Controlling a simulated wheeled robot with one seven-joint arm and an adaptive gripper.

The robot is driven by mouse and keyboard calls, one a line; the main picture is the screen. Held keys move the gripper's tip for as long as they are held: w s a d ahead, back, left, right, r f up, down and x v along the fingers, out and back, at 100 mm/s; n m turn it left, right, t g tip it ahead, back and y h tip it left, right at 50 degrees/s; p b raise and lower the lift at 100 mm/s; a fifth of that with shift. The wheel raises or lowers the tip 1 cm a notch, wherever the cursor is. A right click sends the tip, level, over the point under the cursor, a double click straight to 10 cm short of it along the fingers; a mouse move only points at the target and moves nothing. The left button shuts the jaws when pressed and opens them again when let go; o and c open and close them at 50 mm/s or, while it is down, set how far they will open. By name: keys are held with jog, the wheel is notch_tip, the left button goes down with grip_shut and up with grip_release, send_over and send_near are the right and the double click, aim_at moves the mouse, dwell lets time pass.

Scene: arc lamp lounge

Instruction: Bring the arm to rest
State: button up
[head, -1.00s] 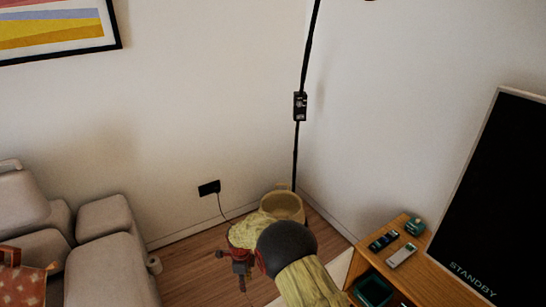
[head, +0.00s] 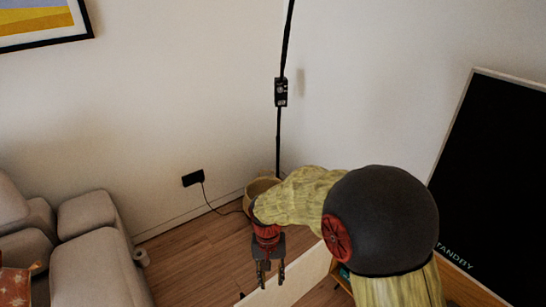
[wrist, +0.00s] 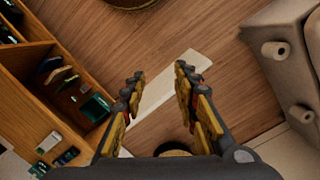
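My gripper (head: 270,275) hangs at the end of my bent arm, fingers pointing down, in the lower middle of the head view. In the wrist view my gripper (wrist: 157,78) has its two yellow and dark fingers spread apart, with nothing held between them. A pale strip (wrist: 170,84) shows below, beyond the fingertips, apart from them as far as I can tell. My forearm and dark elbow cover part of the cabinet and the floor in the head view.
A wooden cabinet (wrist: 35,104) with small items stands at left in the wrist view. A grey sofa (head: 98,262) is at left in the head view. A basket (head: 258,187), lamp pole (head: 279,140) and television (head: 495,170) are nearby. Wooden floor (head: 195,258) lies open between.

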jog(key=s+d+r+t, duration=0.2)
jog(key=s+d+r, duration=0.4)
jog(key=r, duration=0.2)
jog(key=s+d+r+t+p, duration=0.1)
jog(key=s+d+r+t, duration=0.1)
jog(key=s+d+r, duration=0.4)
jog(key=s+d+r+t, duration=0.2)
jog(key=s+d+r, duration=0.4)
jog(key=r, duration=0.6)
jog(key=shift+s+d+t+y, duration=0.3)
jog(key=shift+d+t, duration=0.1)
jog(key=shift+d, duration=0.35)
jog(key=shift+d+r, duration=0.1)
